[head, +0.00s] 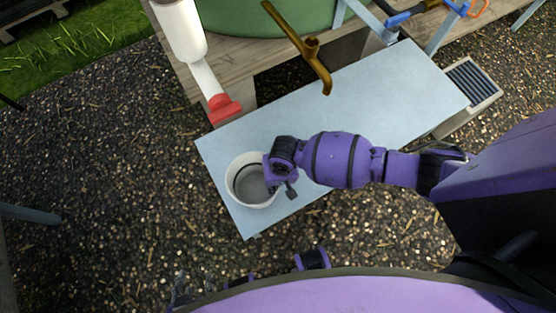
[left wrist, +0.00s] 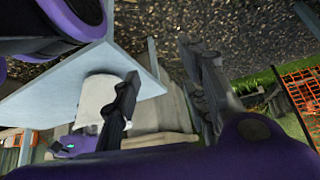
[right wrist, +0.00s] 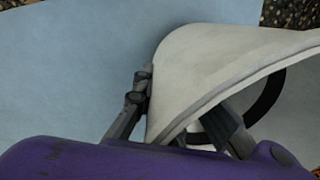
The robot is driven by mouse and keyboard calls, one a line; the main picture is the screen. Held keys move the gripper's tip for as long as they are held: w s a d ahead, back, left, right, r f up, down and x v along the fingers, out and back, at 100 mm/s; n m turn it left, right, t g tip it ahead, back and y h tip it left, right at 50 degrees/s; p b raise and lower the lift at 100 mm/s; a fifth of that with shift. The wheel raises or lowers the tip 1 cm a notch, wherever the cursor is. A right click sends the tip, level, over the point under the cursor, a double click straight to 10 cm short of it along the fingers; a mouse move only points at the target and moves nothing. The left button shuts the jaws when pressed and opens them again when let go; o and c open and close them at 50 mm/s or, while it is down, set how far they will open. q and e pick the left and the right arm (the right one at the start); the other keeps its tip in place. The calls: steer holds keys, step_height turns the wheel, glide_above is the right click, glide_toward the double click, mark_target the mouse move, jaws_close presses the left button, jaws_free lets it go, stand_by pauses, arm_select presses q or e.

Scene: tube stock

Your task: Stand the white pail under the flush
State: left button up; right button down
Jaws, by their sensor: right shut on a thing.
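The white pail (head: 232,182) is upright over the front left corner of the pale blue table (head: 370,100); I cannot tell whether its base touches the top. My right gripper (head: 271,176) is shut on the pail's right rim. In the right wrist view, the pail (right wrist: 215,65) has a grey finger on each side of its wall. The flush is a white pipe (head: 205,75) with a red end (head: 224,108), just beyond the table's left back edge, behind the pail. My left gripper (head: 180,292) is low at the left; in its wrist view, its fingers (left wrist: 160,58) are apart and empty.
A brass tap (head: 313,62) reaches over the table's back middle. A green tank (head: 265,15) stands on a wooden stand (head: 240,62) behind. A grated drain box (head: 472,82) is at the right. The table's middle and right are clear.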

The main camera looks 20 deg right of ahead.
steer(key=w+b, duration=0.1)
steer(key=w, duration=0.1)
steer(key=w+a+b, duration=0.1)
steer(key=w+b, duration=0.2)
steer(key=w, duration=0.1)
steer(key=shift+a+f, duration=0.15)
steer(key=shift+f, duration=0.25)
steer(key=w+b, duration=0.2)
steer(key=w, duration=0.1)
steer(key=w+a+b, duration=0.1)
steer(key=w+b, duration=0.2)
steer(key=shift+a+f, duration=0.1)
steer(key=shift+f+b, duration=0.3)
steer(key=shift+f, duration=0.2)
arm_select(q)
step_height(320, 180, down, 8)
steer(key=s, duration=0.2)
steer(key=shift+s+a+f+g, duration=0.2)
steer(key=shift+g, duration=0.2)
arm_select(e)
steer(key=shift+f, duration=0.1)
arm_select(q)
steer(key=shift+w, duration=0.3)
steer(key=shift+r, duration=0.2)
arm_select(e)
steer(key=shift+f, duration=0.2)
arm_select(q)
steer(key=shift+s, duration=0.15)
arm_select(e)
steer(key=shift+f, duration=0.1)
